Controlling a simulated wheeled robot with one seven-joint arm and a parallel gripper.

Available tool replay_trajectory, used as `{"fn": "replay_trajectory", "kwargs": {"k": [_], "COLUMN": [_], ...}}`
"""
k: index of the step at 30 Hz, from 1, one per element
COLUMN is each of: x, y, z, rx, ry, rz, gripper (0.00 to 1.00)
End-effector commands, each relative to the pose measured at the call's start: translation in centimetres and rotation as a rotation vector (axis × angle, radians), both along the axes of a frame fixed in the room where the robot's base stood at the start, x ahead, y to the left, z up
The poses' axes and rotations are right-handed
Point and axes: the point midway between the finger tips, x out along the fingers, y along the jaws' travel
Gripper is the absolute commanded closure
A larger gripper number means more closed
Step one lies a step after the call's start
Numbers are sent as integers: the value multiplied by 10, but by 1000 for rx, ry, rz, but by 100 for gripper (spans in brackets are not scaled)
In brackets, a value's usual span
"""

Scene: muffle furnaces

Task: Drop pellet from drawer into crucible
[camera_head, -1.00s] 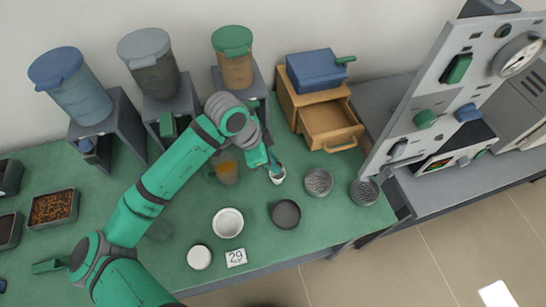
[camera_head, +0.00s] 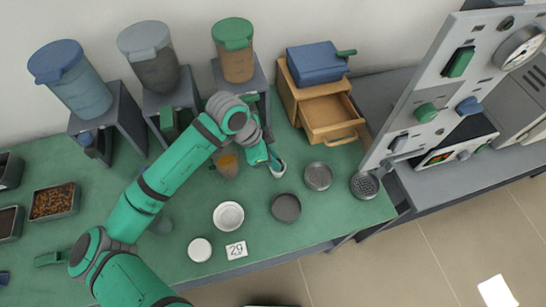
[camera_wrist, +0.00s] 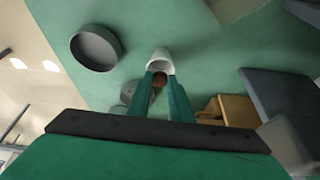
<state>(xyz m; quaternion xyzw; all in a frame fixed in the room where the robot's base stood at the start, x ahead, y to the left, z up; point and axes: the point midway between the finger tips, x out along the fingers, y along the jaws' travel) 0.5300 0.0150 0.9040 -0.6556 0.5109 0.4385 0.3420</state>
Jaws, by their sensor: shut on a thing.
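The open wooden drawer (camera_head: 330,116) juts from its small cabinet at the back right of the green table, and I see no pellet in it. A small white crucible (camera_head: 279,171) stands on the table in front of the drawer; it also shows in the wrist view (camera_wrist: 160,60). My gripper (camera_head: 273,160) is directly at the crucible, with its fingertips close to the rim. In the wrist view, a small brown pellet (camera_wrist: 158,78) shows between the green fingers, which are shut on it. I cannot tell whether the pellet is above the rim or inside it.
Grey round dishes (camera_head: 286,207) and (camera_head: 318,176), a perforated one (camera_head: 365,185), a white bowl (camera_head: 228,215) and a white lid (camera_head: 199,249) stand nearby. A blue box (camera_head: 316,65) sits on the cabinet. A furnace panel (camera_head: 440,90) rises at the right.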

Motion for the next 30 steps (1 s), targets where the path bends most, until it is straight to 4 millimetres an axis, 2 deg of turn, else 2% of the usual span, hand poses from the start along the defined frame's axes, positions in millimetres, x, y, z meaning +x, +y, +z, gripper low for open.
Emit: {"fn": "replay_trajectory", "kwargs": {"k": [9,10,12,13,30], "x": [0,0,0,0,0], "y": [0,0,0,0,0], "z": [0,0,0,0,0], "rx": [0,0,0,0,0], "ry": [1,1,1,1,1], "rz": [0,0,0,0,0], "gripper": [100,79,62,60,60]}}
